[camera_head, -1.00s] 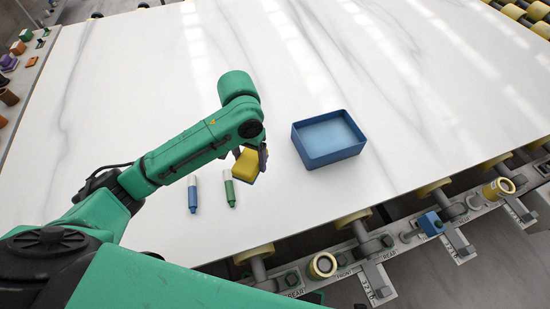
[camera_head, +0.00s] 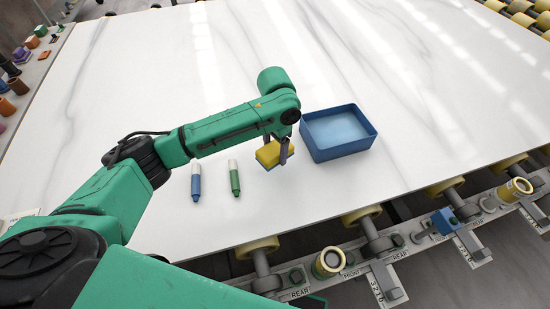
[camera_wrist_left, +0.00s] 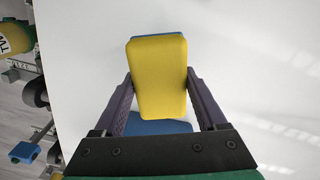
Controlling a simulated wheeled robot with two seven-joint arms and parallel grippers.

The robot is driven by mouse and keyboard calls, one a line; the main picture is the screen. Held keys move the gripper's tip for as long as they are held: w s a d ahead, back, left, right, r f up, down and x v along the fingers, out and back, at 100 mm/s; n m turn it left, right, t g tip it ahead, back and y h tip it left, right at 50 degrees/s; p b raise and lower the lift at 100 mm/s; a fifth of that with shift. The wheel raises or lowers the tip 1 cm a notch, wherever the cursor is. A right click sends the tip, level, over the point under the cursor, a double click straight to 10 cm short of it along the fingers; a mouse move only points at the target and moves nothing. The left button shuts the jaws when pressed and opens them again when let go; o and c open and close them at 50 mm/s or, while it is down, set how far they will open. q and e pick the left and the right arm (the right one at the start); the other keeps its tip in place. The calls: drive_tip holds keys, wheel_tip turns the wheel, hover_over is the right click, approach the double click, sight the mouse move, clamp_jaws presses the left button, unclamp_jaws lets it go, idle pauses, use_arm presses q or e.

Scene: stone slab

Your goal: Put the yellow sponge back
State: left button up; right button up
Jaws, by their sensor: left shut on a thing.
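The yellow sponge (camera_head: 272,153) has a blue-grey underside and is held between the fingers of my left gripper (camera_head: 282,156), just left of the blue box. In the left wrist view the sponge (camera_wrist_left: 157,75) sits between both fingers of the left gripper (camera_wrist_left: 158,92), with a blue edge behind its far end. The open blue box (camera_head: 345,152) stands on the white slab and looks empty. My right gripper is not in view.
A blue marker (camera_head: 196,182) and a green marker (camera_head: 234,180) lie on the white slab (camera_head: 190,90) left of the sponge. Rollers and a rail (camera_head: 370,235) run along the near edge. Small coloured items (camera_head: 20,75) stand at the far left. The slab behind the box is clear.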

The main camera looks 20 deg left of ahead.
sight(276, 148)
use_arm(q)
wheel_tip(276, 148, down, 4)
drive_tip(key=shift+f, duration=0.2)
drive_tip(key=o, duration=1.4)
drive_tip(key=shift+f, duration=0.1)
wheel_tip(276, 148, up, 12)
drive_tip(key=shift+r, duration=0.2)
